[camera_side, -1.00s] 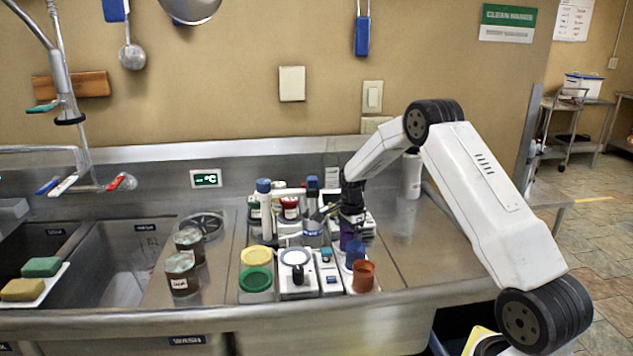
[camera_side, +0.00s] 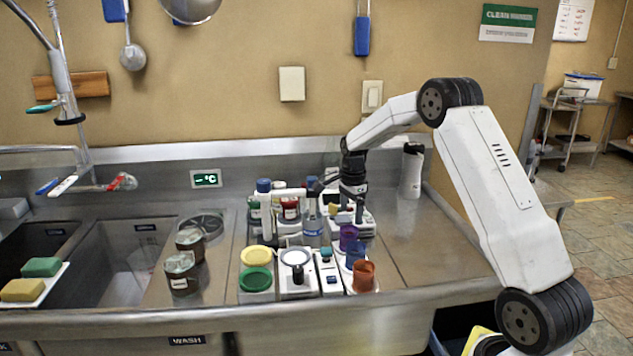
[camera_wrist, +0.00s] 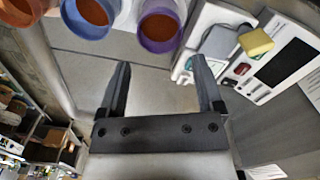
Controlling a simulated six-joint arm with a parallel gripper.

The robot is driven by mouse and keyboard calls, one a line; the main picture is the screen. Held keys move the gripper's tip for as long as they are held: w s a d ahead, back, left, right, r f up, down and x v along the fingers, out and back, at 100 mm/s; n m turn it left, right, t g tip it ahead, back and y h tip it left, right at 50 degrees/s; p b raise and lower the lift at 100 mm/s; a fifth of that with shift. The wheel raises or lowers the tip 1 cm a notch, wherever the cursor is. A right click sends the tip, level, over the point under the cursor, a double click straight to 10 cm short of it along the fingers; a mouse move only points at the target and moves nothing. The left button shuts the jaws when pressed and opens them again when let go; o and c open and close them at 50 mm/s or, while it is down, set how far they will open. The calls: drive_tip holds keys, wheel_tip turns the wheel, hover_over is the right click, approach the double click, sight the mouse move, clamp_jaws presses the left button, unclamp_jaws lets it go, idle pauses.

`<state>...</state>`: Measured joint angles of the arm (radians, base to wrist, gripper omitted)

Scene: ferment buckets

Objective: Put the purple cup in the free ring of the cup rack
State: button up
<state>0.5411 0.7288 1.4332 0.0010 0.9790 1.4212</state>
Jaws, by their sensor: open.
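The purple cup (camera_side: 348,237) stands upright at the back of a row with a blue cup (camera_side: 355,255) and an orange-brown cup (camera_side: 363,276). The cup rack's rings are mostly hidden by the cups, so I cannot tell how deep the purple cup sits. In the wrist view the purple cup (camera_wrist: 162,25) is at the top beside the blue cup (camera_wrist: 88,14), with reddish brown showing inside both. My gripper (camera_wrist: 160,62) is open and empty. Its fingers point towards the purple cup and are apart from it.
Yellow (camera_side: 256,256) and green (camera_side: 256,280) lidded tubs stand left of the cups, with a white scale (camera_side: 297,262) between. A white device with a dark panel (camera_wrist: 287,68) is close to the right finger.

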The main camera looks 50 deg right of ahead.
drive_tip(key=shift+r, duration=1.9)
drive_tip(key=shift+a, duration=0.1)
drive_tip(key=s+a+f+n+t, duration=0.1)
drive_tip(key=s+a+n, duration=0.2)
drive_tip(key=a+n, duration=0.4)
drive_tip(key=s+a+n, duration=0.2)
drive_tip(key=a+n, duration=0.3)
drive_tip(key=a, duration=0.5)
drive_tip(key=s+a+f+n+t, duration=0.1)
drive_tip(key=s+a+f+n, duration=0.1)
drive_tip(key=s+a+n, duration=0.8)
drive_tip(key=shift+s+a+f+t, duration=0.15)
drive_tip(key=shift+s+f+t, duration=0.2)
drive_tip(key=shift+s, duration=0.95)
